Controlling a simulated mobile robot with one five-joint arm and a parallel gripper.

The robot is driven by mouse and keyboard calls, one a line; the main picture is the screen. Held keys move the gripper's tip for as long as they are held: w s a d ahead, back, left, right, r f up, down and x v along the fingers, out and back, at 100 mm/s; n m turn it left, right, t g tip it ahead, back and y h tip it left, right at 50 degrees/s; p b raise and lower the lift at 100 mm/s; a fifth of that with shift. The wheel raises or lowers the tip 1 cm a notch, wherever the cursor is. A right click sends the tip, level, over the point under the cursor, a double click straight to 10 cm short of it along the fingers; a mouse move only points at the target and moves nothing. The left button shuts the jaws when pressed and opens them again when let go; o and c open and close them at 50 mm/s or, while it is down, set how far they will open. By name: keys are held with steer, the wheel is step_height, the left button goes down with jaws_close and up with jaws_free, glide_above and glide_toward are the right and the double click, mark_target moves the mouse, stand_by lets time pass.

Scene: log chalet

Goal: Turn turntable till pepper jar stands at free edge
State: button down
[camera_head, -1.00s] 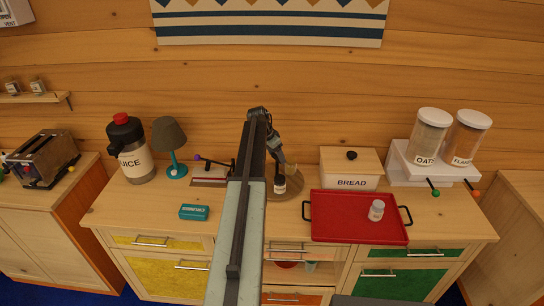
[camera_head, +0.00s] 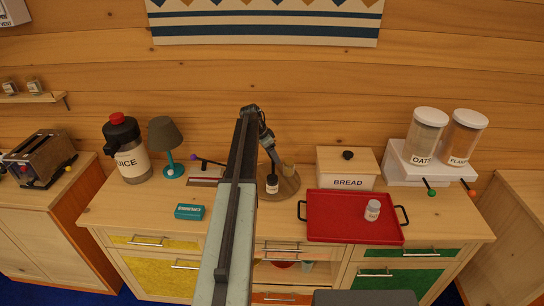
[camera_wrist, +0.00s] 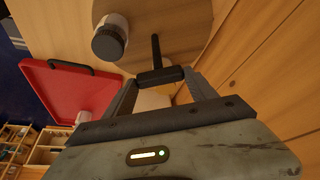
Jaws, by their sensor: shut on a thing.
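The round wooden turntable (camera_head: 291,187) lies on the counter left of the bread box; its disc also shows in the wrist view (camera_wrist: 190,30). A small dark-lidded jar with a pale label (camera_head: 272,188) stands at its front edge, and in the wrist view the jar (camera_wrist: 110,40) is left of my gripper. Its print is too small to read. A tan object (camera_head: 289,169) stands farther back on the disc, partly hidden. My gripper (camera_wrist: 160,76) is shut on a dark bar-like handle (camera_wrist: 157,50) over the turntable, beside the jar. My arm hides the disc's left part.
A red tray (camera_head: 330,228) with a white-lidded jar (camera_head: 372,211) is at front right. The bread box (camera_head: 346,180) is close on the right. The front left counter is mostly clear.

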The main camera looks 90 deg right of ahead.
steer(key=shift+c, duration=1.4)
jaws_free()
steer(key=shift+r, duration=0.1)
steer(key=p+v, duration=0.7)
steer(key=shift+w+r, duration=0.15)
steer(key=shift+r, duration=0.1)
steer(key=shift+a, duration=0.1)
